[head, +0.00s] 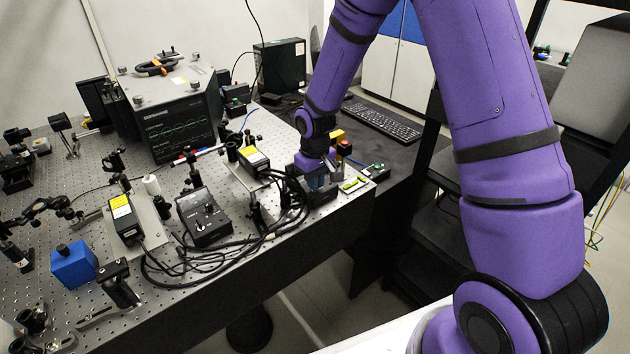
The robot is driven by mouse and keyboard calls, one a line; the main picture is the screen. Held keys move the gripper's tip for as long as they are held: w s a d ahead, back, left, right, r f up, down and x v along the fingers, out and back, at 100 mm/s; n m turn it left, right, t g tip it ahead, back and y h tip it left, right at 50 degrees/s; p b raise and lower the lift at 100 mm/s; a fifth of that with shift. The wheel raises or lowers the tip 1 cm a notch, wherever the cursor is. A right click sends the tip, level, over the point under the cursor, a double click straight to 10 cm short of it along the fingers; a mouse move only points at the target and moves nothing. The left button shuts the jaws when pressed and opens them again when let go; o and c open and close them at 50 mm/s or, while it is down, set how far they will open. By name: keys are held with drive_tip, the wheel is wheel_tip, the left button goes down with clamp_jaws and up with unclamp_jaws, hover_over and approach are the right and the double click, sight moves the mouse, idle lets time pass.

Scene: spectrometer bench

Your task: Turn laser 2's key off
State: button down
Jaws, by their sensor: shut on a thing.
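My gripper (320,182) is at the right end of the optical bench, low over a dark box near the bench's front edge. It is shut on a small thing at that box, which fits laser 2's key. The key itself is hidden by the gripper and wrist, so its turn angle does not show. Two black laser heads with yellow labels stand on the bench, one in the middle (254,158) and one further left (124,219). A black control box with knobs (203,217) sits between them.
Black cables (290,208) loop beside the gripper.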

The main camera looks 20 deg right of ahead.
drive_tip(key=c, duration=1.3)
unclamp_jaws()
drive_tip(key=shift+o, duration=0.2)
wheel_tip(320, 180, up, 11)
